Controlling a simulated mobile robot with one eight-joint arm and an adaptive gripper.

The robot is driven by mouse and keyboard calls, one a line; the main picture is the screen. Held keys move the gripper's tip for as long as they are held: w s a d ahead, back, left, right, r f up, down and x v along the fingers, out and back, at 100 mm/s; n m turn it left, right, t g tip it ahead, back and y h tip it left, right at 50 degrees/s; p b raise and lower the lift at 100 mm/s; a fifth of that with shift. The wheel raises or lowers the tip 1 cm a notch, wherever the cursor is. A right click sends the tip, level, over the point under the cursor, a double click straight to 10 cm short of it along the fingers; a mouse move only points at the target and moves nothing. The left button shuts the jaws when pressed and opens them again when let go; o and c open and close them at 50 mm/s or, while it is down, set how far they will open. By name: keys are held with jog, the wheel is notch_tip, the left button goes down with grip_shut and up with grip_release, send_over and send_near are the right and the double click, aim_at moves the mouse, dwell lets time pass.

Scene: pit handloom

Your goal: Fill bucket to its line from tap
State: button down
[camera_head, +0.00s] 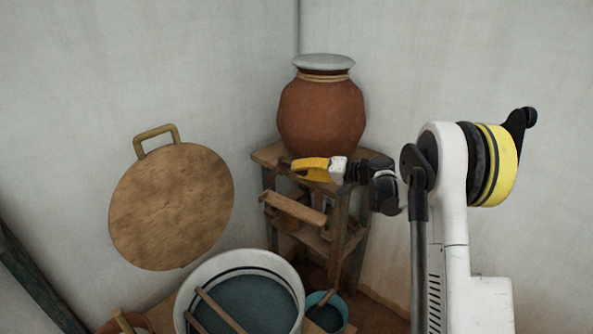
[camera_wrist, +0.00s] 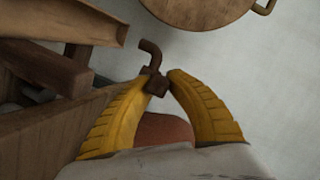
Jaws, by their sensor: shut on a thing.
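A brown clay pot (camera_head: 322,115) with a pale lid stands on a wooden stand in the corner. My gripper (camera_head: 300,168) is in front of the pot's lower part. In the wrist view my gripper's yellow fingers (camera_wrist: 163,84) are shut on a dark tap (camera_wrist: 152,56) with a bent end. A large white tub (camera_head: 200,276) with a dark band inside its rim holds dark blue liquid and sticks. A small teal bucket (camera_head: 340,304) stands right of it, partly hidden by the tub. Its fill line cannot be made out. No stream of water shows.
A wooden trough (camera_head: 293,208) juts from the stand (camera_head: 268,155) below my gripper; it also shows in the wrist view (camera_wrist: 70,22). A round wooden board (camera_head: 172,205) with a handle is against the left wall. A dark beam (camera_head: 35,280) slants at the lower left.

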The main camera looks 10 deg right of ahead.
jog(key=shift+w+d+n+g+y, duration=0.15)
jog(key=shift+d+n+g+y, duration=0.1)
jog(key=shift+n+g+y, duration=0.2)
jog(key=c, duration=1.2)
grip_release()
jog(key=shift+c, duration=0.2)
jog(key=v, duration=1.2)
jog(key=shift+r, duration=0.15)
